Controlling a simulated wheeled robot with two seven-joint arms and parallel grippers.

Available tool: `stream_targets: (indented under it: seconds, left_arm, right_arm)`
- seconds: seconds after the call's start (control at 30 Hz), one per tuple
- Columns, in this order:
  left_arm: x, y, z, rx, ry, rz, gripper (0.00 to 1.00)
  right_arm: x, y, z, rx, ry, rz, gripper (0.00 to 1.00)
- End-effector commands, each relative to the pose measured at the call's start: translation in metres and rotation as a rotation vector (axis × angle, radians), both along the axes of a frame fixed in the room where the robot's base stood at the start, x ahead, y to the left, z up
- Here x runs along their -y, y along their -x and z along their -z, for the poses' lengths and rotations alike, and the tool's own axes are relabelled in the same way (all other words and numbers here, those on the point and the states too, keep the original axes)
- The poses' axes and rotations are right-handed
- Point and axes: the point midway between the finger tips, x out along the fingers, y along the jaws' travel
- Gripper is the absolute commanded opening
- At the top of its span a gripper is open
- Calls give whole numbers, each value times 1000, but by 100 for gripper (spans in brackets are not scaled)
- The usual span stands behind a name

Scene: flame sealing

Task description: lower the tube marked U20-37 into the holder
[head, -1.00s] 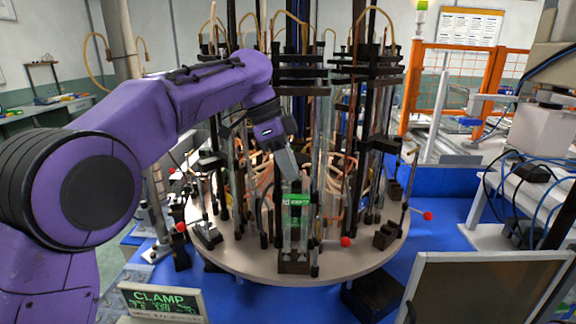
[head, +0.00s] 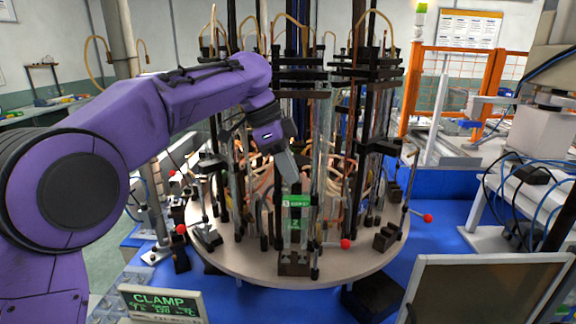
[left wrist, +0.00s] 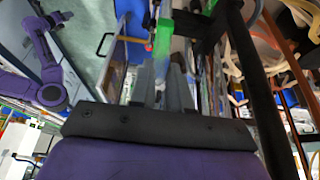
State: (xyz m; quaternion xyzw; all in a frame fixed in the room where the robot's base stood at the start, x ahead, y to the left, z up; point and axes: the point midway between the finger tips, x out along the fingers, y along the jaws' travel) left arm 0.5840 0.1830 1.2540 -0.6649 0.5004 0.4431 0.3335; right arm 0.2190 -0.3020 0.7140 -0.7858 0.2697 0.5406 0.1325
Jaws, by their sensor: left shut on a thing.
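The clear glass tube with a green label (head: 296,217) stands upright at the front of the round carousel; I cannot read its mark. My left gripper (head: 292,179) reaches down from the left and is shut on the tube near its top. The dark holder block (head: 294,265) is at the carousel's front edge, directly under the tube. I cannot tell whether the tube's lower end is inside it. In the left wrist view the green label (left wrist: 162,40) shows just beyond the fingertips (left wrist: 165,70). My right gripper is out of view.
The round carousel plate (head: 250,262) carries several dark posts, rods and tubes close around the gripper. Red-knobbed levers (head: 346,244) stick out at its rim. A CLAMP display (head: 162,303) is at front left, and a grey panel (head: 490,290) at front right.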

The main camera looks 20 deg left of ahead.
Motion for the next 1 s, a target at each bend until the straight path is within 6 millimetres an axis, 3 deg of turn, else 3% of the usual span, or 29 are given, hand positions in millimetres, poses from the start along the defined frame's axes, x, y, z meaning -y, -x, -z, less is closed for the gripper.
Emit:
stream_targets:
  seconds: [1.0]
  left_arm:
    - [-2, 2, 0, 0, 0, 1, 0]
  right_arm:
    - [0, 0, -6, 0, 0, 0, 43]
